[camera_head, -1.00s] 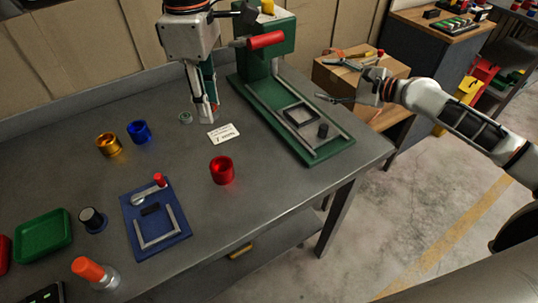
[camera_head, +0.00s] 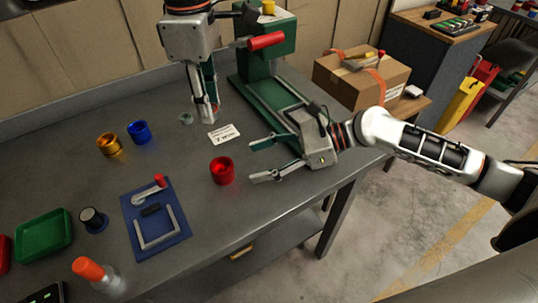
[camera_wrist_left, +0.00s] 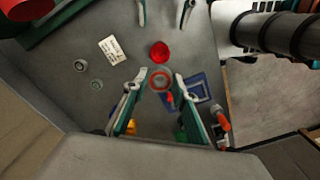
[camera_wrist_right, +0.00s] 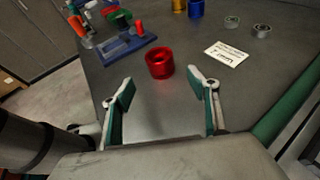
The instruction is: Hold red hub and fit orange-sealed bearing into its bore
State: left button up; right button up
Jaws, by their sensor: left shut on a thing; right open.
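The red hub (camera_head: 222,170) stands upright on the grey table, its bore facing up. It also shows in the left wrist view (camera_wrist_left: 159,51) and the right wrist view (camera_wrist_right: 159,63). My right gripper (camera_head: 252,163) is open and empty, low over the table just right of the hub, with its fingers pointing at it. My left gripper (camera_head: 208,112) is shut on the orange-sealed bearing (camera_wrist_left: 160,82), whose ring shows between the fingertips in the left wrist view. It is above the table, behind the hub; the bearing is barely visible in the head view.
Two other bearings (camera_wrist_right: 232,21) lie near the white card (camera_head: 224,133). Gold (camera_head: 109,144) and blue (camera_head: 139,132) hubs stand to the left. A blue fixture plate (camera_head: 166,244) lies front left of the red hub. The green press (camera_head: 262,84) stands behind my right gripper.

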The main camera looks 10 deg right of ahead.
aim_at(224, 170)
jog(key=x, duration=1)
jog(key=c, duration=1.5)
jog(key=shift+o, duration=0.2)
pick_arm(q)
jog(key=shift+f, duration=0.1)
notch_tip(224, 170, down, 12)
jog(key=n, duration=0.5)
jog(key=shift+f, duration=0.15)
